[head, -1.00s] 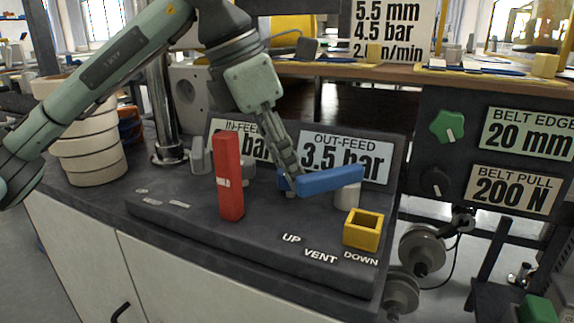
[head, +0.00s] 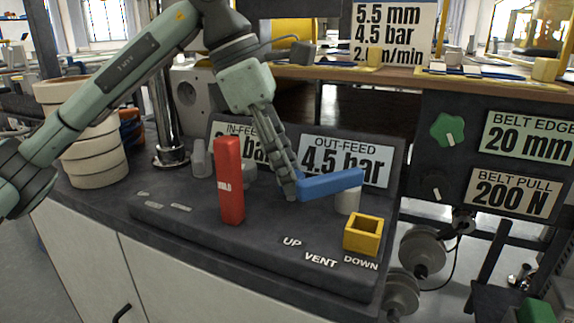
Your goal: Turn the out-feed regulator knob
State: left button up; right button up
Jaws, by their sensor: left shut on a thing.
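The out-feed display (head: 345,160) stands at the back of the dark console (head: 190,232) and reads 4.5 bar. My left gripper (head: 290,190) reaches down in front of the gap between the two displays, at the left end of a blue bar (head: 331,185). My right gripper is not in view.
A red upright bar (head: 230,182) stands left of my gripper, before the partly covered in-feed display (head: 228,130). A grey cylinder (head: 347,201) stands under the blue bar. A yellow open box (head: 363,236) sits at the front right.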

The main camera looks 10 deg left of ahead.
pick_arm(q)
jog(key=o, duration=0.9)
jog(key=v, duration=1.2)
